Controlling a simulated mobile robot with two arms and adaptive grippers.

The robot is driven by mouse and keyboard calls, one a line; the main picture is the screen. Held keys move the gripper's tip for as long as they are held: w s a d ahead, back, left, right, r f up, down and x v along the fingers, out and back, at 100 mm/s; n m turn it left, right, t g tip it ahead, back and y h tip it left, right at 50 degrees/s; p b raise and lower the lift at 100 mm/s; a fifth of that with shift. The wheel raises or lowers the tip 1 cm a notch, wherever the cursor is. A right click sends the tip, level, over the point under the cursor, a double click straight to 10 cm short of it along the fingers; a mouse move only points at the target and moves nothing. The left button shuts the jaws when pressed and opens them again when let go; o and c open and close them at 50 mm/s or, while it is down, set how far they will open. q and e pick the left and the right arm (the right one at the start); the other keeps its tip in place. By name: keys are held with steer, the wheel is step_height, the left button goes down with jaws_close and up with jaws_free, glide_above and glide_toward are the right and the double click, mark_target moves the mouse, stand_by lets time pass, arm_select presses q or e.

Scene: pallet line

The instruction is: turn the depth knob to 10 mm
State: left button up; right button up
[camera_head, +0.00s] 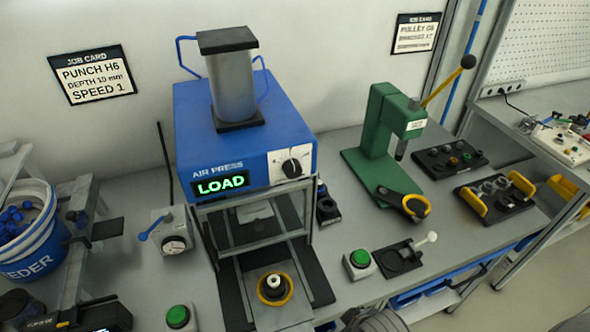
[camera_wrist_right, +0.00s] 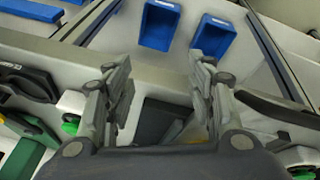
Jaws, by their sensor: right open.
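The blue air press (camera_head: 240,130) stands on the bench in the head view, with a lit green "LOAD" display. A knob (camera_head: 291,167) sits on a white dial plate at the right of its front face. The knob's scale marks are too small to read. The job card (camera_head: 94,77) on the wall reads "PUNCH H6, DEPTH 10 mm, SPEED 1". My right gripper (camera_wrist_right: 160,72) is open and empty in the right wrist view, with its fingers spread wide. The knob does not show in that view. My left gripper is not in view.
A green hand press (camera_head: 385,140) with a yellow lever stands right of the air press. Green buttons (camera_head: 360,258) (camera_head: 178,316) and a small blue-levered dial box (camera_head: 172,238) are near the front. A blue bucket (camera_head: 30,235) is at left. Blue bins (camera_wrist_right: 160,24) show in the wrist view.

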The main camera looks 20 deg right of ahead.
steer(key=w+d+r+n+t+h, duration=0.1)
steer(key=w+r+n+t, duration=0.15)
steer(key=r, duration=0.25)
steer(key=w+r+n+t+h, duration=0.1)
steer(key=w+r+n, duration=0.1)
steer(key=r+n, duration=0.25)
steer(key=n+t+y+b, duration=0.15)
steer(key=n+t, duration=0.95)
steer(key=n, duration=1.1)
glide_toward(294, 174)
steer(key=shift+g+y, duration=0.25)
steer(key=shift+g, duration=0.1)
steer(key=w, duration=0.2)
steer(key=w+p, duration=0.1)
steer(key=w, duration=0.4)
steer(key=shift+w+d+r+p, duration=0.2)
steer(key=shift+w+r+p, duration=0.15)
steer(key=shift+w+p, duration=0.05)
steer(key=shift+w, duration=0.55)
steer(key=shift+f, duration=0.1)
steer(key=c, duration=1.1)
